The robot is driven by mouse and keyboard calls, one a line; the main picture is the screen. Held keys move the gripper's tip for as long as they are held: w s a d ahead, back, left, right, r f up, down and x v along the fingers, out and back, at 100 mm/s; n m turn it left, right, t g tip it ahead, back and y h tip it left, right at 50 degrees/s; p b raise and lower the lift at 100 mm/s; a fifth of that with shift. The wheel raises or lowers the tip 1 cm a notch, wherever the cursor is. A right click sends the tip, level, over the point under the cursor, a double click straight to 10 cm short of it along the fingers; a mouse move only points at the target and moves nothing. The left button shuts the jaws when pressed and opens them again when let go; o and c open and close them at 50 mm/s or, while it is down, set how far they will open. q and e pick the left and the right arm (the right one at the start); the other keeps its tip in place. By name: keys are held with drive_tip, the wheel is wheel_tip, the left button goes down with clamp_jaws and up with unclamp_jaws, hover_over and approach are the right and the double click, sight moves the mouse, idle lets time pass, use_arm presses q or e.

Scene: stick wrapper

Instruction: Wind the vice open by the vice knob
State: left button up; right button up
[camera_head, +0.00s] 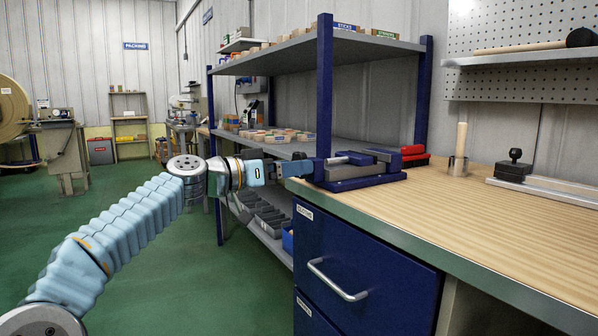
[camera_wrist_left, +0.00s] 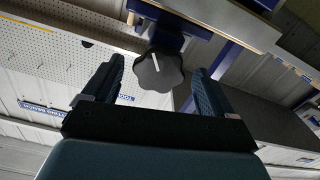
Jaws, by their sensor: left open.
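The blue vice (camera_head: 385,177) sits at the left end of the wooden workbench. Its dark lobed vice knob (camera_wrist_left: 158,72) with a white mark shows in the left wrist view, between the tips of my open fingers. A gap shows on each side of the knob. My left gripper (camera_head: 304,166) reaches in from the left to the outer end of the vice in the head view. There the knob is largely hidden or too small to make out. In the wrist view the vice body shows behind the knob. My right gripper is in neither view.
A blue shelf unit (camera_head: 325,90) with a post stands close behind the vice. A blue drawer cabinet (camera_head: 365,265) is below the bench. A red-handled tool (camera_head: 413,155), an upright wooden stick (camera_head: 461,140) and a fixture with a black knob (camera_head: 514,165) stand on the bench. The bench's front is clear.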

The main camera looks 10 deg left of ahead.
use_arm(q)
drive_tip(key=b+v, duration=0.2)
drive_tip(key=v, duration=0.9)
drive_tip(key=shift+b, duration=0.35)
